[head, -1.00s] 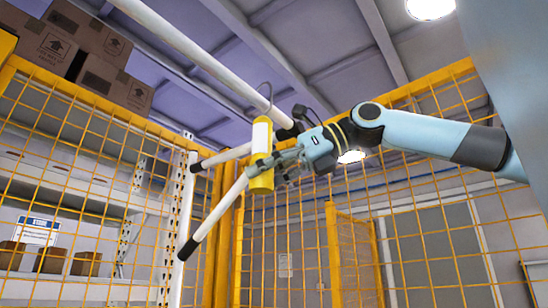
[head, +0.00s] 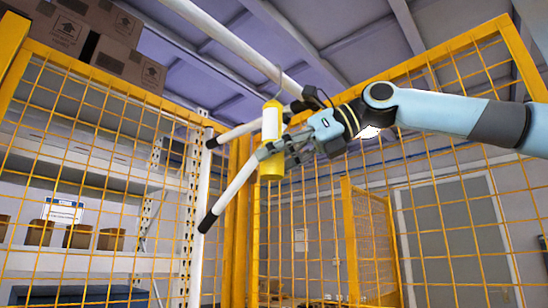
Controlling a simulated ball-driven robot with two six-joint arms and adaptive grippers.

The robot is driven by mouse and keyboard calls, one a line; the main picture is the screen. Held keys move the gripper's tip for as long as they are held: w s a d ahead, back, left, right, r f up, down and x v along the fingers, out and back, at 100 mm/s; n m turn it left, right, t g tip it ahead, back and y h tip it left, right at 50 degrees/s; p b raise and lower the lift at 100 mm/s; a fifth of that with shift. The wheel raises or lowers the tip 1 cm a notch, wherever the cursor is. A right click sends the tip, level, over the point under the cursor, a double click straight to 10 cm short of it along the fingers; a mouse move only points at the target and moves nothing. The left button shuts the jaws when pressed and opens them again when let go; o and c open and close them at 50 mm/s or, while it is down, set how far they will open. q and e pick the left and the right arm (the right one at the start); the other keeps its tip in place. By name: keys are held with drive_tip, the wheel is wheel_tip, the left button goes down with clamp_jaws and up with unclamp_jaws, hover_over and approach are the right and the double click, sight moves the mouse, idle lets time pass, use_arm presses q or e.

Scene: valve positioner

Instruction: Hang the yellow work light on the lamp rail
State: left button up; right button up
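The yellow work light (head: 271,169), a cylinder with a white middle band, hangs upright at the centre of the head view. A thin grey hook rises from its top to the white lamp rail (head: 235,45), which slants down from the upper left. I cannot tell whether the hook lies over the rail or just beside it. My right gripper (head: 271,151) reaches in from the right and is shut on the light's lower half, with a finger across its front. My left gripper is not in view.
Two more white tubes with black ends (head: 232,190) jut out just left of and behind the light. Yellow mesh fencing (head: 90,75) spans the background. Shelves with cardboard boxes (head: 125,62) stand behind it at left. A grey door (head: 455,235) is at right.

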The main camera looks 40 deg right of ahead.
drive_tip(key=o, duration=0.3)
idle(0.4)
